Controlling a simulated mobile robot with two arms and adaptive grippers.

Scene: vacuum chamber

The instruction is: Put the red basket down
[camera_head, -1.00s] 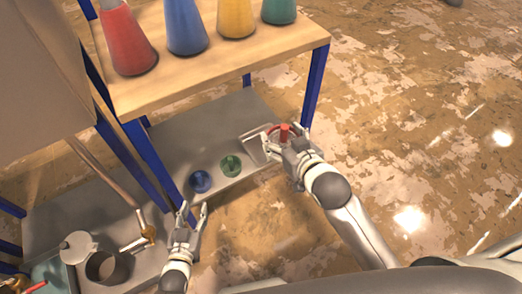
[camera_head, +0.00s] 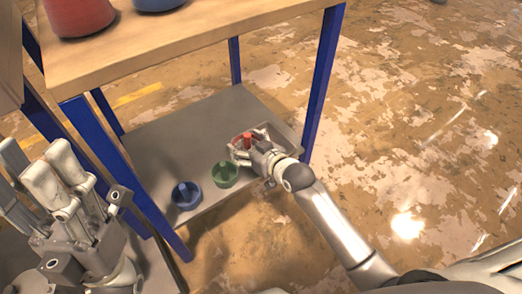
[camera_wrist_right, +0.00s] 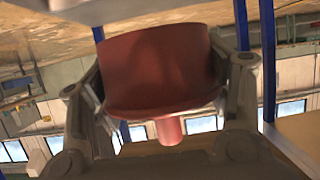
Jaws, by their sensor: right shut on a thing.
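The red basket (camera_head: 247,137) is between the fingers of my right gripper (camera_head: 254,147), over the right end of the grey lower shelf (camera_head: 190,125). I cannot tell whether it touches the shelf. In the right wrist view the red basket (camera_wrist_right: 160,70) fills the space between the two fingers (camera_wrist_right: 160,95), with its red knob-like handle showing low in the picture. My left gripper (camera_head: 42,180) is close to the camera at the left, its fingers apart and nothing seen between them.
A green basket (camera_head: 225,174) and a blue basket (camera_head: 187,195) stand on the lower shelf, left of the red one. Blue posts (camera_head: 322,85) hold the wooden upper shelf (camera_head: 190,45), which bears a red flask (camera_head: 78,14) and a blue flask (camera_head: 158,4). Open floor lies right.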

